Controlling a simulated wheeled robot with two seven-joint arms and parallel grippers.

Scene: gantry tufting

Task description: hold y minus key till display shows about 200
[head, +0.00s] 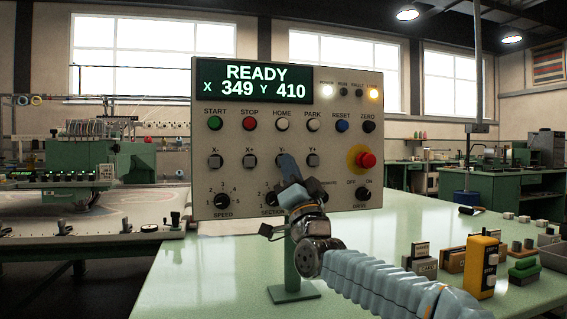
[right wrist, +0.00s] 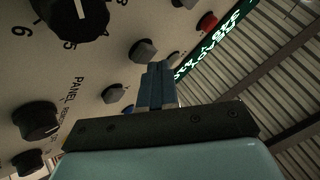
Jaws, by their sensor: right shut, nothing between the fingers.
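The grey control panel (head: 235,135) stands upright on a green post. Its display (head: 243,82) reads READY, X 349, Y 410. The square X- key (head: 215,161), X+ key (head: 249,161) and Y+ key (head: 313,160) show in one row. My right gripper (head: 287,163) is shut and empty, its blue fingertips in front of the Y- key, which they mostly hide. In the right wrist view the shut fingers (right wrist: 157,84) point at the panel near the grey keys. I cannot tell whether the tips touch the key. My left gripper is not in view.
A red emergency stop (head: 366,160) on a yellow ring sits right of the keys. Dark knobs (head: 222,201) line the panel's lower edge. A yellow block (head: 482,265) and several small items stand on the green table (head: 210,285) at right. A tufting machine (head: 80,160) is at left.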

